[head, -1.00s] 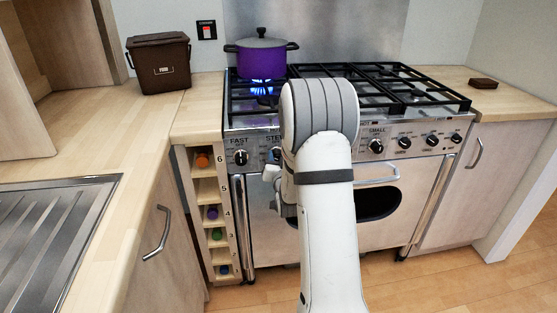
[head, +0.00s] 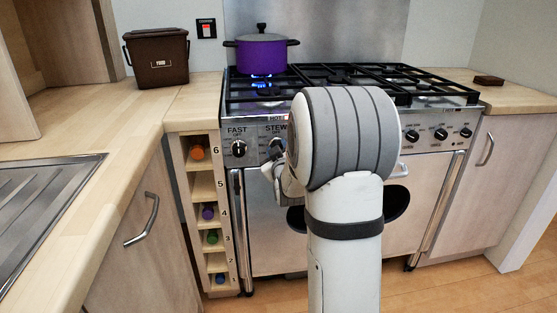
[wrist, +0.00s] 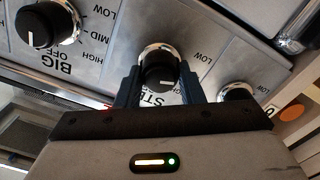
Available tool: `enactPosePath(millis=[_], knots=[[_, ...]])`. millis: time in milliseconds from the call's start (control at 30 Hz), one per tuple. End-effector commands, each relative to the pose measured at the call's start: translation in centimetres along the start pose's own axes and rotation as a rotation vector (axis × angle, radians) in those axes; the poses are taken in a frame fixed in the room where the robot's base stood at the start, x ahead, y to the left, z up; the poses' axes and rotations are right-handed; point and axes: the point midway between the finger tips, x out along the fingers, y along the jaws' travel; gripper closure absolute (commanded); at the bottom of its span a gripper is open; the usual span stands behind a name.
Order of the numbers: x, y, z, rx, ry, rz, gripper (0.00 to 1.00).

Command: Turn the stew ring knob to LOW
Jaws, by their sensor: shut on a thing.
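The stew ring knob (wrist: 158,66) is black with a silver collar and sits near the centre of the wrist view, by a partly hidden STEW label. My gripper (wrist: 160,86) is shut on it, with one dark finger on each side. A short pale mark shows on the knob's face, but I cannot tell its exact setting. In the head view the knob (head: 277,148) shows beside my arm, which hides part of it. A purple pot (head: 261,53) stands on the back left burner over a small blue flame (head: 262,76).
The FAST knob (head: 238,149) is close on the left of the stew knob. The BIG knob (wrist: 44,24) is on the other side in the wrist view. The oven front (head: 262,220) is below. A brown food bin (head: 157,60) stands on the left counter.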

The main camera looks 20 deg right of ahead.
Motion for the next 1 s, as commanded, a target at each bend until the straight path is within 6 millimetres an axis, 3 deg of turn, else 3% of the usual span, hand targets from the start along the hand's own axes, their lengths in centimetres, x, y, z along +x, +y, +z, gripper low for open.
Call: enactPosePath(millis=[400,967,1000], knots=[[0.02,-0.18,0.13,-0.201,0.000,-0.001,0.88],[0.02,-0.11,-0.03,-0.232,0.000,-0.001,0.88],[0.02,-0.11,-0.03,-0.232,0.000,-0.001,0.64]])
